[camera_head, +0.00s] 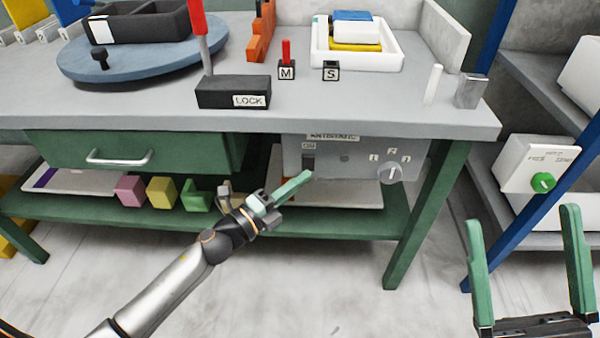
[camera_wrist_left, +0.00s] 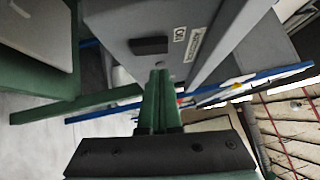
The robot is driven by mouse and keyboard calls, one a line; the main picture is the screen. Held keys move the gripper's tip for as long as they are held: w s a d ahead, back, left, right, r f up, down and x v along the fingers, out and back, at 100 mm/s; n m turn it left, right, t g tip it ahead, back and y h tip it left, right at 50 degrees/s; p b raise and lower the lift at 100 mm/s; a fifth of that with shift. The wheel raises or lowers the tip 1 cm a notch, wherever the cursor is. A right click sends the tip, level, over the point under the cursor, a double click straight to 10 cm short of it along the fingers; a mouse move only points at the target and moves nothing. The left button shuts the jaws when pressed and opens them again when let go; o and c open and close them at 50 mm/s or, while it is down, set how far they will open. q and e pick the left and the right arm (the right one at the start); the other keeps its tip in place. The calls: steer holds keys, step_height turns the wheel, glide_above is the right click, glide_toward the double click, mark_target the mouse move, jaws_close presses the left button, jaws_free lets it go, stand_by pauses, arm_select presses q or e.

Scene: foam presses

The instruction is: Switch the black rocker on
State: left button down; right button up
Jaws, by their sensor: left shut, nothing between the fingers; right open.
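The black rocker (camera_head: 308,162) is on the front of a grey control box (camera_head: 345,160) hung under the bench top. It also shows as a dark block in the left wrist view (camera_wrist_left: 149,45). My left gripper (camera_head: 309,174) is shut and empty, its green fingers together and pointing up at the box. In the head view its tips are just below the rocker; in the wrist view they (camera_wrist_left: 159,72) are close to it, but I cannot tell whether they touch. My right gripper (camera_head: 522,217) is open and empty at the lower right.
A round selector knob (camera_head: 390,173) is on the same box, right of the rocker. The bench top (camera_head: 380,108) overhangs above. A green drawer (camera_head: 140,150) is at left, and a bench leg (camera_head: 428,215) at right. Coloured blocks (camera_head: 162,192) stand on the lower shelf.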

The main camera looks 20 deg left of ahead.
mark_target(308, 162)
arm_select(q)
steer(key=shift+w+a+r, duration=0.1)
steer(key=shift+w+a, duration=0.05)
steer(key=shift+w, duration=0.45)
steer(key=shift+w+a+r, duration=0.1)
steer(key=shift+w+a, duration=0.05)
steer(key=shift+w, duration=0.4)
arm_select(e)
steer(key=shift+a+f, duration=0.1)
steer(key=shift+f, duration=0.15)
steer(key=shift+r, duration=0.1)
